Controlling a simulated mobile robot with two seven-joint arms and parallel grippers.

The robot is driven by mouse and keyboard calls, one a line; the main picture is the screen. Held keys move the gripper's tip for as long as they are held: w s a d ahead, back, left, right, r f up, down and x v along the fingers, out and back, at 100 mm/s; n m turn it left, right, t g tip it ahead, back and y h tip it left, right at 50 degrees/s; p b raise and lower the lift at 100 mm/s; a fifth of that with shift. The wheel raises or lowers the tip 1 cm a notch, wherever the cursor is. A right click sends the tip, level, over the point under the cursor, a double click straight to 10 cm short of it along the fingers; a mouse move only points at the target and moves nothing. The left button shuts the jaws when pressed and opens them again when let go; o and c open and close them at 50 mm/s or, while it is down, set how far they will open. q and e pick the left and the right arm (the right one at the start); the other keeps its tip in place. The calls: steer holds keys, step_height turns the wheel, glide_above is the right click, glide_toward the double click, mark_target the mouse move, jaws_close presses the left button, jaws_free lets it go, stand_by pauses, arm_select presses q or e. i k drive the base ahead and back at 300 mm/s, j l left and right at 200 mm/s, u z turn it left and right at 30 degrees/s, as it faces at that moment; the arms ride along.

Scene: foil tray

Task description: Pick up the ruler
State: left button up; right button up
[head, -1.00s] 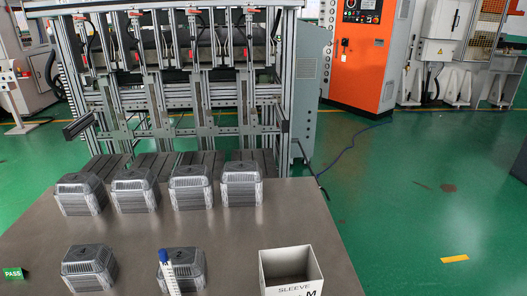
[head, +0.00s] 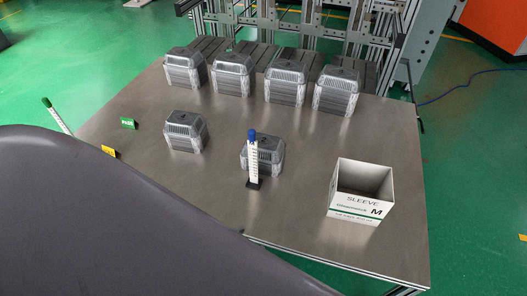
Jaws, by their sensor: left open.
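A white ruler-like strip with dark marks and a blue cap (head: 253,160) stands upright on a small black foot, in front of a foil tray stack (head: 271,154). A similar white marked strip with a green cap (head: 57,117) leans at the table's left edge, its lower end hidden. A large smooth dark grey part of my left arm fills the lower left and covers the table's near left side. No fingers of my left gripper can be made out. My right gripper does not show. Nothing is seen touching the blue-capped strip.
Several foil tray stacks (head: 232,75) line the table's (head: 300,215) back, and one (head: 185,132) stands front left. An open white SLEEVE box (head: 362,192) stands at right. A green PASS sign (head: 128,124) and a yellow sign (head: 109,151) are at left. Bare table lies between.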

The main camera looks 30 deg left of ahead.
mark_target(254, 182)
steer(key=u, duration=1.05)
